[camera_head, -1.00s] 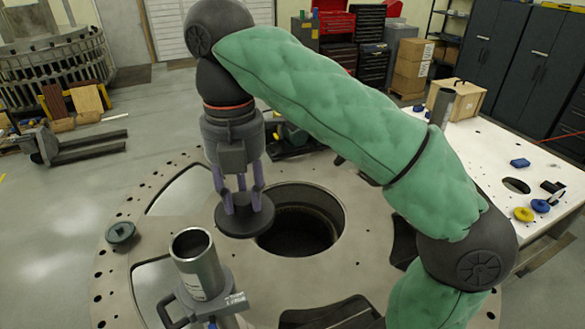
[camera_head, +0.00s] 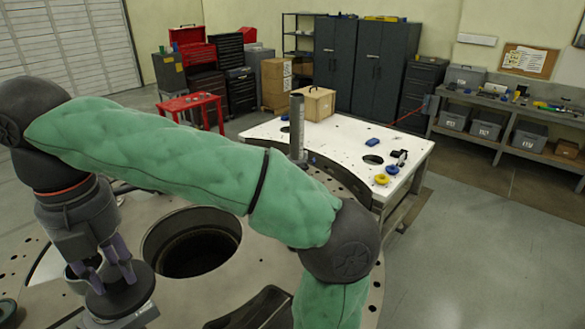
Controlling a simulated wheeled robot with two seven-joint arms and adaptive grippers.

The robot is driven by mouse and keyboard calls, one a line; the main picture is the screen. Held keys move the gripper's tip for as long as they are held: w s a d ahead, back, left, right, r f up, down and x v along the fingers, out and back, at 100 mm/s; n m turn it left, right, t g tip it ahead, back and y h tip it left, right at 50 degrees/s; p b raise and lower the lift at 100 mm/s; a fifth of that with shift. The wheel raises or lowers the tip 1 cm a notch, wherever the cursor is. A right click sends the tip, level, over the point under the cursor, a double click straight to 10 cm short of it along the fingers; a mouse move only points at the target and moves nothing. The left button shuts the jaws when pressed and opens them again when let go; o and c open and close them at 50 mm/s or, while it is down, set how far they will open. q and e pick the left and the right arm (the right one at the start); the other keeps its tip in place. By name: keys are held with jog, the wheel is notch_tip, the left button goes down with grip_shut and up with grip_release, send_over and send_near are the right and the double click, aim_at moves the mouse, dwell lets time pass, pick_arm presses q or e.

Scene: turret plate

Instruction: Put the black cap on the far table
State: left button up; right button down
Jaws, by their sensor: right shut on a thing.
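My right gripper (camera_head: 103,274) is at the lower left, at the end of the green padded arm. Its purple-grey fingers are shut on the black cap (camera_head: 124,296), a flat dark disc held at the fingertips. The cap is left of the large round hole in the pale turret plate (camera_head: 205,293). The white table (camera_head: 340,135) stands beyond the plate to the right, with bare room on its top. My left gripper is not in view.
On the white table are a wooden box (camera_head: 318,104), a blue block (camera_head: 372,142), yellow (camera_head: 381,179) and blue (camera_head: 393,169) round pieces. A grey metal tube (camera_head: 297,127) stands upright at its near left. A workbench (camera_head: 515,107) lines the right wall.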

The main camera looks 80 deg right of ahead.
aim_at(110, 273)
jog(key=shift+m, duration=0.7)
jog(key=w+f, duration=0.1)
jog(key=w+d+f, duration=0.1)
jog(key=f, duration=0.1)
jog(key=shift+w+f, duration=0.1)
jog(key=shift+w, duration=0.1)
jog(key=w+a+f+m, duration=0.3)
jog(key=w+f+m, duration=0.2)
jog(key=f, duration=0.7)
jog(key=w+a+f+m, duration=0.3)
jog(key=w+f+m, duration=0.3)
jog(key=f, duration=0.7)
jog(key=w+a+f+m, duration=0.4)
jog(key=w+f+m, duration=0.2)
jog(key=f, duration=0.6)
jog(key=shift+f+m, duration=0.15)
jog(key=shift+m, duration=0.45)
jog(key=shift+a, duration=0.15)
